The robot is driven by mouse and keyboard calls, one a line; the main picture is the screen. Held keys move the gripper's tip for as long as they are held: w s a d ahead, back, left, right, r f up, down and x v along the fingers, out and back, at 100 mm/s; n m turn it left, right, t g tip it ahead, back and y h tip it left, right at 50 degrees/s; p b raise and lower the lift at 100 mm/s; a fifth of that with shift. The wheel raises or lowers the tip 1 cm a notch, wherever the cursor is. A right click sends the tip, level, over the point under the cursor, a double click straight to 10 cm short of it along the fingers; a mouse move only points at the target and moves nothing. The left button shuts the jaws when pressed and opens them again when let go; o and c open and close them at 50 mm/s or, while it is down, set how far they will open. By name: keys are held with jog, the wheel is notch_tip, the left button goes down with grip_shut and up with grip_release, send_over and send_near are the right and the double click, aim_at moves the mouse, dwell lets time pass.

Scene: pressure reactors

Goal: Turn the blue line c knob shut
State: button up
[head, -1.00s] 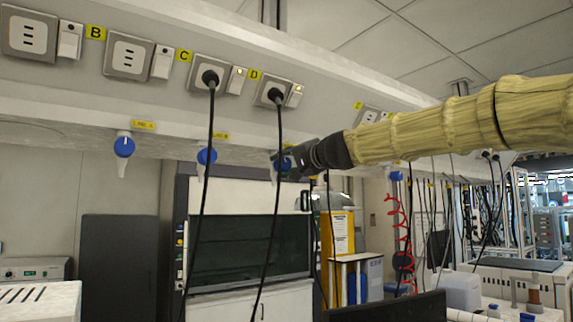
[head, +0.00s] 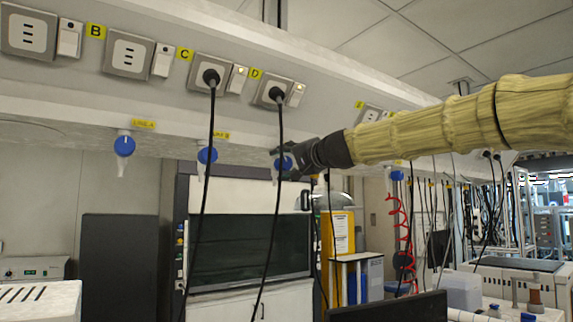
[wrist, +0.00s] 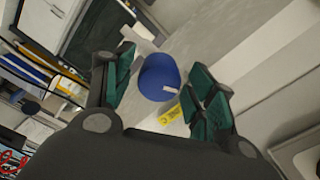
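The blue line c knob (head: 284,164) is the third in the row under the shelf, partly covered by my gripper (head: 280,162) in the head view. In the wrist view the round blue knob (wrist: 159,78) sits between the two finger pads of my gripper (wrist: 163,85), near the fingertips. The fingers are spread, with a gap on both sides of the knob. A small pale mark shows on the knob's lower edge. A yellow label (wrist: 170,114) lies beside it, too blurred to read.
Two more blue knobs, line A (head: 124,146) and line B (head: 207,155), hang to the left. Black cables (head: 209,130) drop from the wall sockets (head: 211,75) close to the knobs. A fume hood (head: 250,245) stands below and behind.

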jog(key=shift+s, duration=0.1)
jog(key=v, duration=1.2)
jog(key=shift+f, duration=0.15)
